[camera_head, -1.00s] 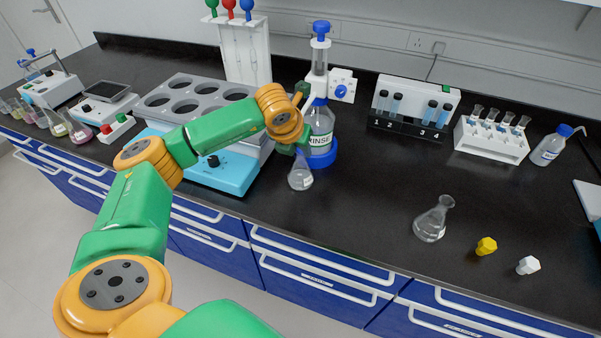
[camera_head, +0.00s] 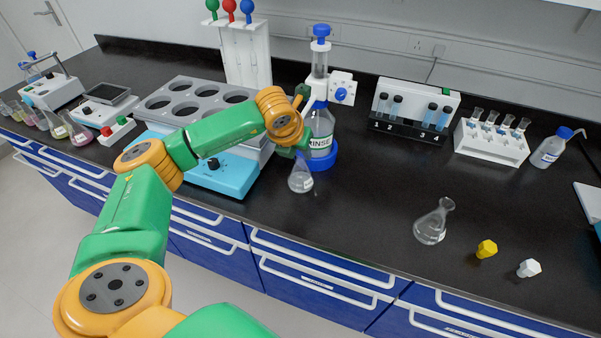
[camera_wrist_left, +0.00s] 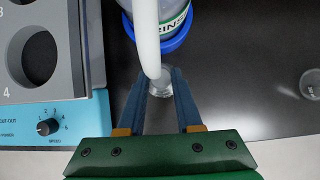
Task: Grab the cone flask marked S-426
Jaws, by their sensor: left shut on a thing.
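A clear cone flask (camera_head: 300,181) with a small white label stands at the front of the bench, just in front of the rinse bottle; the label is too small to read. My left gripper (camera_head: 298,153) is shut on its neck. In the left wrist view, the two blue fingers of the gripper (camera_wrist_left: 160,92) reach to either side of the flask mouth (camera_wrist_left: 160,88), partly hidden behind a white tube. My right gripper is not in view.
The rinse bottle (camera_head: 321,127) sits in a blue ring close behind the held flask. A blue and grey multi-well device (camera_head: 226,174) is close on the left. A yellow stopper (camera_head: 486,249) and a white one (camera_head: 529,268) lie right. The bench between the flasks is clear.

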